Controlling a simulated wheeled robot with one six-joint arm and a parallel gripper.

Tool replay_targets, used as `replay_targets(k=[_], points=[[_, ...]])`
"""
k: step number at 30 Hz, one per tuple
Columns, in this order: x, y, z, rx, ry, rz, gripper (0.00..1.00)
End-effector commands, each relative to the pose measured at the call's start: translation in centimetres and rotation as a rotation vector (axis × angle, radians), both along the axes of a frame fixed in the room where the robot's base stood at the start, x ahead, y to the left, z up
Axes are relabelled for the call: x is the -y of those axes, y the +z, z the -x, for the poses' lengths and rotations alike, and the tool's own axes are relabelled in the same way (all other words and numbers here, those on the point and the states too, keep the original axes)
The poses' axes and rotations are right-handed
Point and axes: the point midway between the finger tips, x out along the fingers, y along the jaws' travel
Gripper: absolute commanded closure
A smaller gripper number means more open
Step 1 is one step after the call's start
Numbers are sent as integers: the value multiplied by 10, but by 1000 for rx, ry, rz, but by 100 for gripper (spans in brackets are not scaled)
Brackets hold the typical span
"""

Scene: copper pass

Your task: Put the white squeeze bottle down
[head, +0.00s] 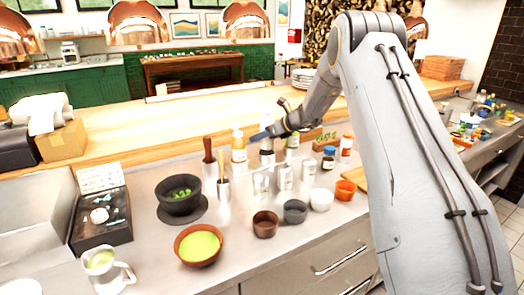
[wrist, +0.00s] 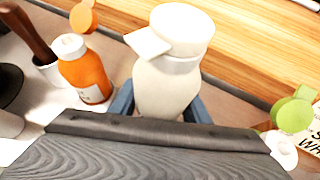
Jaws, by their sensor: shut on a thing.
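The white squeeze bottle (wrist: 172,65) stands out in the middle of the wrist view, its pale cap and spout toward the camera. My gripper (wrist: 160,108) has a blue finger on each side of its body and is shut on it. In the head view my gripper (head: 267,134) is at the back of the counter, right of the orange bottle (head: 239,150). There the arm covers much of the held bottle. Its base is hidden in the wrist view, so I cannot tell whether it touches the counter.
The orange bottle also shows close on the left in the wrist view (wrist: 86,72). A green-capped bottle (wrist: 294,112) is at the right. Metal canisters (head: 284,176) and small bowls (head: 295,211) stand in front. The wooden ledge (head: 130,139) runs behind.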

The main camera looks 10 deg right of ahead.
Motion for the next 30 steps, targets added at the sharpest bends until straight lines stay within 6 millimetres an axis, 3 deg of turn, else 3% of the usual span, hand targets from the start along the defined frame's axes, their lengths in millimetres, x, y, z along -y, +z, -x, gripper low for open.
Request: replay_targets(k=[8,15,27,28,30], points=[[-2,-22,0,-1,2,-1,91],[-2,-53,0,0,2,0,91],[-2,-60,-1,2,2,0,91],[-1,-60,0,2,2,0,52],[-2,-59,0,2,2,0,40]])
